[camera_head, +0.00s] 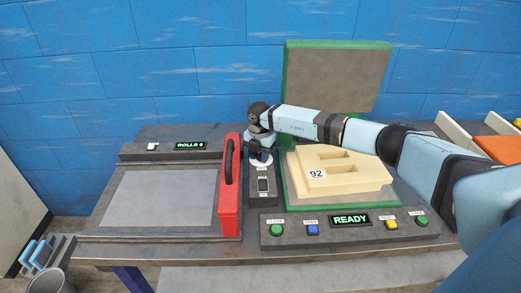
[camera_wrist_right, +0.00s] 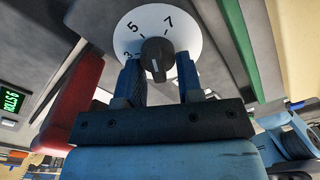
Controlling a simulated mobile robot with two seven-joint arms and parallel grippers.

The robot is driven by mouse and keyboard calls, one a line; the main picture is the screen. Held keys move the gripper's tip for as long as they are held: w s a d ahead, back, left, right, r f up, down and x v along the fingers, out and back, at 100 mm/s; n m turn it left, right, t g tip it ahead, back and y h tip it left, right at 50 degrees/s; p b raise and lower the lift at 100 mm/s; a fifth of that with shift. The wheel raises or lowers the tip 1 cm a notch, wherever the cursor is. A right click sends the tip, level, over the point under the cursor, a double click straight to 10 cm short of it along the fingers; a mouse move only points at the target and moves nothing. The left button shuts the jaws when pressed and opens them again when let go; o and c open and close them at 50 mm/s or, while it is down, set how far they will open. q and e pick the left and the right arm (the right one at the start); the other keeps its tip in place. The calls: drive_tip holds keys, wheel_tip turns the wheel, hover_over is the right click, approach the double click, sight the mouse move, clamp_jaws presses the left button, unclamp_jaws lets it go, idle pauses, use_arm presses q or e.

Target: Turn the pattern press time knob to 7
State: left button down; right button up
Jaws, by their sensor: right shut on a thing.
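The knob (camera_wrist_right: 157,58) is dark and round and sits on a white dial (camera_wrist_right: 190,38) marked 3, 5 and 7 in the right wrist view. A pale mark shows on the knob's lower part in that view. I cannot tell exactly which number it points to. In the head view the dial (camera_head: 262,163) shows as a small white disc on the panel between the red-handled unit and the green-framed press. My right gripper (camera_head: 260,148) comes down over it and hides the knob. In the wrist view the right gripper (camera_wrist_right: 159,72) has its blue fingers on both sides of the knob, shut on it.
The press (camera_head: 283,185) has a raised green-edged lid (camera_head: 335,75) and holds a cream foam block (camera_head: 350,178) labelled 92. A red handle (camera_head: 229,195) stands left of the knob. Coloured buttons and a READY display (camera_head: 350,219) line the front. A small switch (camera_head: 263,185) lies before the dial.

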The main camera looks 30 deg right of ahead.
drive_tip(key=m+p, duration=0.1)
drive_tip(key=m, duration=0.1)
drive_tip(key=shift+w+r+m+p, duration=0.15)
drive_tip(key=shift+r+m+p, duration=0.05)
drive_tip(key=shift+m+p, duration=0.2)
drive_tip(key=shift+w+a+m+p, duration=0.1)
drive_tip(key=shift+m+p, duration=0.6)
drive_tip(key=shift+m, duration=0.3)
use_arm(q)
drive_tip(key=shift+s+a+r+m+p, duration=0.15)
drive_tip(key=shift+r+m+p, duration=0.05)
drive_tip(key=shift+r, duration=0.75)
drive_tip(key=shift+s+a+r+m+p, duration=0.1)
drive_tip(key=shift+a+r+m+p, duration=0.1)
drive_tip(key=shift+r, duration=0.7)
use_arm(e)
drive_tip(key=shift+f+m, duration=0.1)
drive_tip(key=shift+m, duration=0.5)
drive_tip(key=shift+w, duration=0.1)
drive_tip(key=o, duration=0.9)
use_arm(q)
drive_tip(key=shift+f, duration=0.25)
use_arm(e)
wheel_tip(320, 180, up, 14)
drive_tip(key=shift+f, duration=0.15)
